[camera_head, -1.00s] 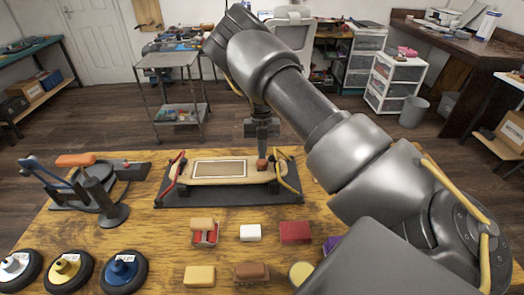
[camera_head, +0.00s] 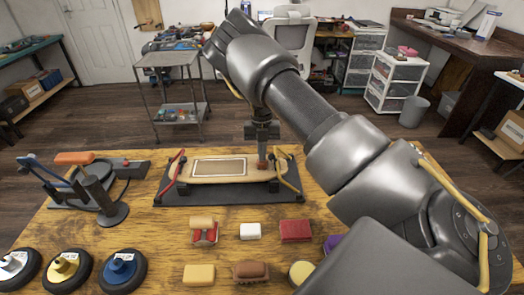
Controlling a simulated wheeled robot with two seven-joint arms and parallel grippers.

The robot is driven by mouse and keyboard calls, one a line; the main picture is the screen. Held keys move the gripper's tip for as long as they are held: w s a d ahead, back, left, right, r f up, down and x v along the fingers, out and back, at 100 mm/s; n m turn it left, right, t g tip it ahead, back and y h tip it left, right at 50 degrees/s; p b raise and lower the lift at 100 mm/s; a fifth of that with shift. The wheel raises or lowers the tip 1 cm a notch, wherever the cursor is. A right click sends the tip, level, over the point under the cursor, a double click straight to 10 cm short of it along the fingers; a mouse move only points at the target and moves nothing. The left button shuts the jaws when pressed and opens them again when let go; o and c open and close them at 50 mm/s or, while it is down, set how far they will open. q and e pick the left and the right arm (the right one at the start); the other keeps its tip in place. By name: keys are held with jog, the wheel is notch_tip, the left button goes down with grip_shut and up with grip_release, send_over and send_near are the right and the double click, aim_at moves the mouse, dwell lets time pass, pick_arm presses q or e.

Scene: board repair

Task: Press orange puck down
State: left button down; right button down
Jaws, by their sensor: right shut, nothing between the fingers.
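A light wooden board (camera_head: 200,179) lies on a dark base plate (camera_head: 215,193) at the middle of the table. A small orange-brown piece, likely the orange puck (camera_head: 262,165), sits on the right end of the board. My right gripper (camera_head: 262,148) points straight down over it, shut and empty. The fingertips are at the top of the puck and partly hide it; I cannot tell how firmly they touch. My left gripper is not in view.
Red (camera_head: 175,171) and yellow clamp arms (camera_head: 290,176) flank the board. A tool with an orange handle (camera_head: 74,158) stands at left. Several blocks, including a white one (camera_head: 250,231), and several discs (camera_head: 122,268) lie in front. My right arm covers the table's right side.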

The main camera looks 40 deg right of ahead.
jog(key=shift+f, duration=0.4)
dwell(0.8)
